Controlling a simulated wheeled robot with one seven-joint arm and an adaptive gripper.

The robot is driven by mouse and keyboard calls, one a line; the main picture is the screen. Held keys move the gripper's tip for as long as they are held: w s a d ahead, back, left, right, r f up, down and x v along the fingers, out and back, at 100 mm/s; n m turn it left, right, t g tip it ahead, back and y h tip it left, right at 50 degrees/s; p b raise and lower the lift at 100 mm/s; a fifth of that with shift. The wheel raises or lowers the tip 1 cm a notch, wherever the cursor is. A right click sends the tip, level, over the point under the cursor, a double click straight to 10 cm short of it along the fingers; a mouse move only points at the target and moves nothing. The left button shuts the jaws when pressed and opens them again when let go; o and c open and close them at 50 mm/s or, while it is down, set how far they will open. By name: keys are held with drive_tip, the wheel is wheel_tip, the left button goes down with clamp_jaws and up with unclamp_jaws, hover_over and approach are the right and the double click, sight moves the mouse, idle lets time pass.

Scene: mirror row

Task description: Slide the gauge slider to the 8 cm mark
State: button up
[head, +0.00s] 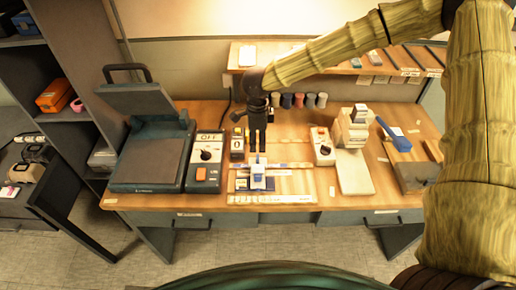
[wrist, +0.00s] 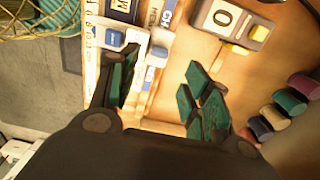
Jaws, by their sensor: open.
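The gauge slider, a white carriage with a blue knob (head: 258,177), sits on a pale scale strip at the front middle of the bench. In the wrist view its blue knob (wrist: 115,39) is at the upper left, just beyond the left fingertip. My gripper (head: 257,151) points down, slightly behind and above the slider in the head view. In the wrist view my gripper (wrist: 160,62) is open, with nothing between its fingers. The slider appears to lie outside the finger gap.
A counter box showing 0 (head: 237,143) and an OFF switch box (head: 206,160) stand left of the gauge. A dial box (head: 322,146) stands to its right. Several coloured spools (head: 298,100) are behind. A large press (head: 150,155) fills the bench's left.

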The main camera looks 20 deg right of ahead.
drive_tip(key=shift+r, duration=1.75)
